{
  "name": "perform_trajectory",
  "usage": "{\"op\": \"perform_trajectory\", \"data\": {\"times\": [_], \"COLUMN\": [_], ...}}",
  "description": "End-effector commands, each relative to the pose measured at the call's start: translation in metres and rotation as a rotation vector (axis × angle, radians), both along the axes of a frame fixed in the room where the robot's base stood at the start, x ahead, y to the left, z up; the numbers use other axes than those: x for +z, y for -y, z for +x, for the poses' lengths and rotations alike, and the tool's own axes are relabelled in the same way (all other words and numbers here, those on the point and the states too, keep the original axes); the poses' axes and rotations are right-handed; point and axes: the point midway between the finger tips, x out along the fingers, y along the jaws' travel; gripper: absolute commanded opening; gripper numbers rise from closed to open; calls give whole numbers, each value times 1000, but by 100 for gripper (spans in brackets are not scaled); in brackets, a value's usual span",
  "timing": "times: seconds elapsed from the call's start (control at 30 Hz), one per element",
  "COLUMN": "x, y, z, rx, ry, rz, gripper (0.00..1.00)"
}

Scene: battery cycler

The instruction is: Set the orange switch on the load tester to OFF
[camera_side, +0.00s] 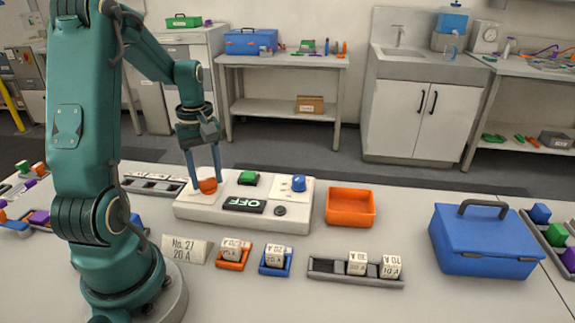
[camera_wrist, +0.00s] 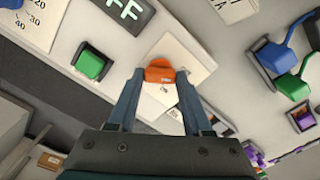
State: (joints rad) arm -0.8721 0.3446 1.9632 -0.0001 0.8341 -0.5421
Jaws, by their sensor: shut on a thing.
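The load tester (camera_side: 245,221) is a white box on the table, with an orange switch at its left end, a green button (camera_side: 248,178), a blue knob (camera_side: 298,183) and a dark display (camera_side: 244,205) reading OFF, upside down in the side view. My gripper (camera_side: 204,187) points down over the left end, its fingers shut on the orange switch (camera_side: 208,185). In the wrist view my gripper (camera_wrist: 160,80) has a finger on each side of the orange switch (camera_wrist: 160,71). The switch's plate carries small marks, partly hidden and too small to read.
An orange tray (camera_side: 351,207) stands right of the tester. In front are a card (camera_side: 185,249) reading "No. 21 20 A", small orange (camera_side: 233,264) and blue (camera_side: 276,269) holders with blocks, and a grey rack (camera_side: 330,270). A blue case (camera_side: 485,241) stands at the right.

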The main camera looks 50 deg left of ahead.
Motion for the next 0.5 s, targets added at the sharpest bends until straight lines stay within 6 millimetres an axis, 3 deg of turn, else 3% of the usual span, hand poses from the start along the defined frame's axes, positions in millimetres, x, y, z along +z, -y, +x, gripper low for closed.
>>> {"op": "perform_trajectory", "data": {"times": [0.5], "x": [1], "y": [0], "z": [0], "rx": [88], "ry": [2], "rz": [1], "gripper": [0]}}
